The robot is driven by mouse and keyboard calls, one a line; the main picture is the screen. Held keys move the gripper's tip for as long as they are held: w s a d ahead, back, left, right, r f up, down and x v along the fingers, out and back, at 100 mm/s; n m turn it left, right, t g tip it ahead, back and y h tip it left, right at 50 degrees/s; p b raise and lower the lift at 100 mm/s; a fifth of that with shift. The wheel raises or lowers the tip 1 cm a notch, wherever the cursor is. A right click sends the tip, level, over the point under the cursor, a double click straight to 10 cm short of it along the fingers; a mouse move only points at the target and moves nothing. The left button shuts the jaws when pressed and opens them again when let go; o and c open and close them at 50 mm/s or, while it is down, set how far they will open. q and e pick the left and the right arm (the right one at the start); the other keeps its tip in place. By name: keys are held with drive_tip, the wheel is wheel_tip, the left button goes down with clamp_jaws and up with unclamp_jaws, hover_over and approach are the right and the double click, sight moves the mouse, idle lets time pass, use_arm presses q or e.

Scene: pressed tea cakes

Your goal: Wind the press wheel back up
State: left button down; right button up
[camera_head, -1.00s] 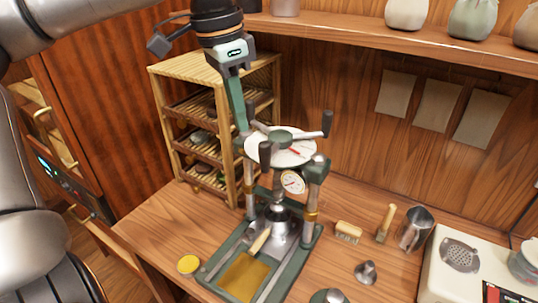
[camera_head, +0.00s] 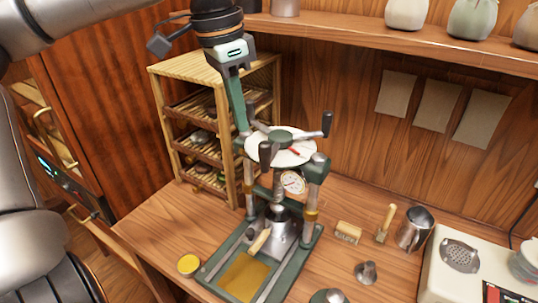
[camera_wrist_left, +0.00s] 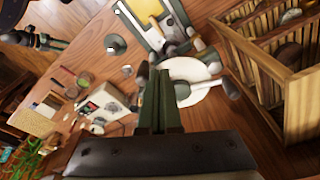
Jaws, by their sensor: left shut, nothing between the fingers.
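The press wheel (camera_head: 296,156) is a pale disc with a green hub, a red mark and dark-gripped handles, on top of the green press frame (camera_head: 314,172). The wheel also shows in the left wrist view (camera_wrist_left: 205,72), just beyond my fingers. My left gripper (camera_head: 242,129) comes down from above with its green fingers shut and empty. Its tips are at the wheel's left rim, close to a spoke; whether they touch cannot be told. In the left wrist view the shut fingers (camera_wrist_left: 158,75) point toward the wheel. My right gripper is not in view.
A slatted wooden rack (camera_head: 245,170) stands close behind and left of the press. A round gauge (camera_head: 292,183) sits below the wheel. A brush (camera_head: 348,232), a metal pitcher (camera_head: 415,228) and a yellow tin (camera_head: 188,265) stand around the press. A shelf (camera_head: 400,45) runs above.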

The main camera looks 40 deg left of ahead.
sight(270, 152)
use_arm(q)
drive_tip(key=shift+f, duration=0.1)
wheel_tip(270, 152, down, 4)
drive_tip(key=shift+f, duration=0.2)
idle(0.5)
drive_tip(key=shift+d, duration=0.15)
drive_tip(key=shift+w+d+p, duration=0.1)
drive_tip(key=shift+w+d, duration=0.15)
drive_tip(key=shift+d, duration=0.55)
drive_tip(key=shift+w+d+p, duration=0.15)
drive_tip(key=shift+w+d, duration=0.15)
drive_tip(key=shift+d, duration=0.55)
drive_tip(key=shift+w+d+p, duration=0.1)
drive_tip(key=shift+w+d, duration=0.15)
drive_tip(key=shift+d, duration=0.55)
drive_tip(key=shift+w+d, duration=0.1)
drive_tip(key=shift+w+d, duration=0.5)
drive_tip(key=shift+d, duration=0.2)
drive_tip(key=shift+w+d, duration=0.45)
drive_tip(key=shift+d, duration=0.2)
drive_tip(key=shift+w, duration=0.1)
